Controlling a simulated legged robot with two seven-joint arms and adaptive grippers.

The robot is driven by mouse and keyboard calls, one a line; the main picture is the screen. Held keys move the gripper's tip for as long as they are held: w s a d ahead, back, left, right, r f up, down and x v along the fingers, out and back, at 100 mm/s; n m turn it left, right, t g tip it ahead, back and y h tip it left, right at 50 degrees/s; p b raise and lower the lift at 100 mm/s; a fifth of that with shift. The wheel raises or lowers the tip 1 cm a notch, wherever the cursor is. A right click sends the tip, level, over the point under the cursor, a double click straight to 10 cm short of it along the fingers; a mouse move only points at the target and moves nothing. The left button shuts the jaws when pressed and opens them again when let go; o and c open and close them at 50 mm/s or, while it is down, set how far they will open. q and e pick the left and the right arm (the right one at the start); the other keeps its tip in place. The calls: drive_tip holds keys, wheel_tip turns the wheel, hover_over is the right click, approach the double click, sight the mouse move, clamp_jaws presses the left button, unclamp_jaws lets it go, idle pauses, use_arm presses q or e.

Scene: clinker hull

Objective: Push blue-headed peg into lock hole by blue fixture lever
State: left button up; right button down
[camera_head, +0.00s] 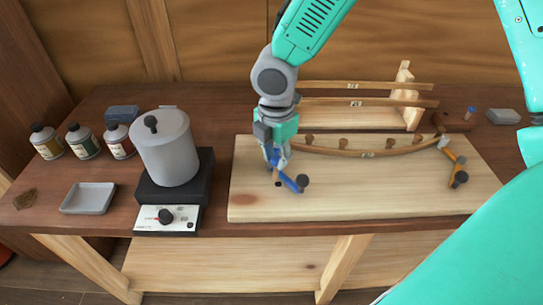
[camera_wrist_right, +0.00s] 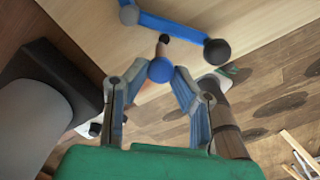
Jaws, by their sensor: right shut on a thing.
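In the head view the blue fixture lever (camera_head: 290,183) with its dark knob (camera_head: 303,180) lies on the left part of the pale board. My right gripper (camera_head: 277,163) points down just beside it. In the right wrist view my right gripper (camera_wrist_right: 160,82) is shut on the round head of the blue-headed peg (camera_wrist_right: 161,69). The peg's short shaft (camera_wrist_right: 162,50) points to the board, ending at a dark spot near the blue lever (camera_wrist_right: 175,27). I cannot tell whether the tip is in the lock hole. A dark hole (camera_head: 278,184) shows by the lever. My left gripper is not in view.
A curved wooden strip (camera_head: 365,153) rests along the board (camera_head: 350,195) with several brown pegs. An orange lever fixture (camera_head: 456,164) stands at the right. A grey pot (camera_head: 166,150) on a black heater stands left, beside bottles and a tray (camera_head: 88,198). The board's front middle is clear.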

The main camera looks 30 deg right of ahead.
drive_tip(key=shift+d+f, duration=0.3)
drive_tip(key=shift+d, duration=0.05)
drive_tip(key=shift+s+d, duration=0.1)
drive_tip(key=shift+d, duration=0.3)
drive_tip(key=shift+a, duration=0.75)
drive_tip(key=shift+d+f, duration=0.15)
drive_tip(key=shift+d, duration=0.45)
use_arm(q)
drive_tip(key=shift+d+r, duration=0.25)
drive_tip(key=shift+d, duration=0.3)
drive_tip(key=shift+p, duration=0.3)
use_arm(e)
drive_tip(key=shift+a, duration=0.2)
drive_tip(key=shift+a, duration=0.15)
use_arm(q)
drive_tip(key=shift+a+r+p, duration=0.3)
drive_tip(key=shift+p, duration=0.05)
use_arm(e)
drive_tip(key=shift+a, duration=0.25)
